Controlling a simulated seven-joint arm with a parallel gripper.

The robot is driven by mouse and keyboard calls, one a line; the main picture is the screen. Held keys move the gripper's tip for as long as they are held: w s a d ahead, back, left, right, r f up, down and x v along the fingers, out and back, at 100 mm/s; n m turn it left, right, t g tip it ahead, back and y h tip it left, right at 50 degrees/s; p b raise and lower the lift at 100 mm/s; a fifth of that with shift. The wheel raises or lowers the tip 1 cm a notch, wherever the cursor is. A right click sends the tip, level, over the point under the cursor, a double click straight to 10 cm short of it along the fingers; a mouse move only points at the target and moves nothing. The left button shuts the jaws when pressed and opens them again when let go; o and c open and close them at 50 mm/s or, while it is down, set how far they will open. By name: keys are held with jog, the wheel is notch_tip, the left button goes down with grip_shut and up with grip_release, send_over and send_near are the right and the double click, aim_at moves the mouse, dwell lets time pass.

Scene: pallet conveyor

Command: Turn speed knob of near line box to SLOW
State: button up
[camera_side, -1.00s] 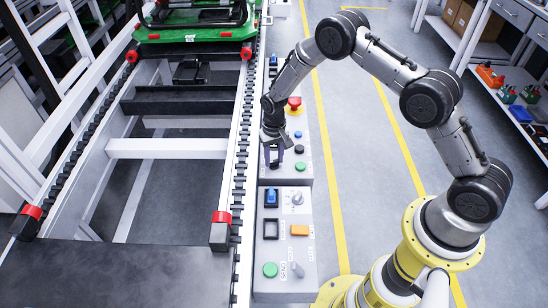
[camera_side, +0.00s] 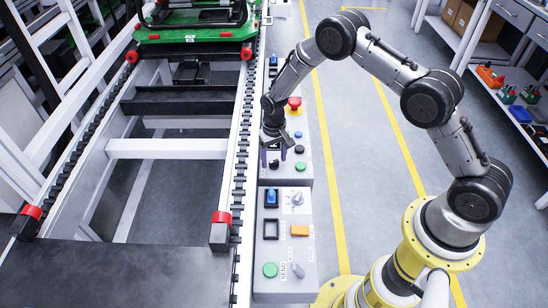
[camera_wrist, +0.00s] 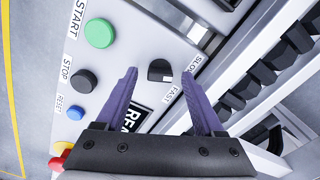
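The near line box (camera_wrist: 125,55) is a light grey control panel. It also shows in the side view (camera_side: 305,175). Its black speed knob (camera_wrist: 160,70) lies between my finger tips in the wrist view, with SLOW and FAST labels to its right. I cannot tell which label the knob points to. My gripper (camera_wrist: 159,76) has two purple fingers spread apart, one on each side of the knob, with visible gaps. In the side view my gripper (camera_side: 276,154) hangs over the left side of this box and partly covers it.
Green START (camera_wrist: 99,33), black STOP (camera_wrist: 83,81) and blue RESET (camera_wrist: 75,113) buttons are on the same panel. A red emergency stop (camera_side: 294,103) stands behind my gripper. A second box with a green SEND button (camera_side: 270,269) is in front. The conveyor rail (camera_side: 243,150) runs along the left.

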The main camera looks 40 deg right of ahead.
jog(key=shift+r, duration=0.1)
notch_tip(320, 180, up, 14)
jog(key=shift+f, duration=0.2)
dwell(0.3)
notch_tip(320, 180, up, 8)
jog(key=t, duration=0.2)
send_over(274, 161)
jog(key=w, duration=0.1)
jog(key=s+r+t, duration=0.2)
jog(key=s+r, duration=0.3)
jog(key=r, duration=0.7)
jog(key=s+d+r+n+t, duration=0.1)
jog(key=s+r+t, duration=0.1)
jog(key=s+r, duration=0.9)
jog(key=s+f+n, duration=0.1)
jog(key=s+f, duration=0.3)
jog(key=s, duration=0.5)
jog(key=s+f+n, duration=0.1)
jog(key=s+f, duration=0.3)
jog(key=s, duration=0.5)
jog(key=shift+n, duration=0.4)
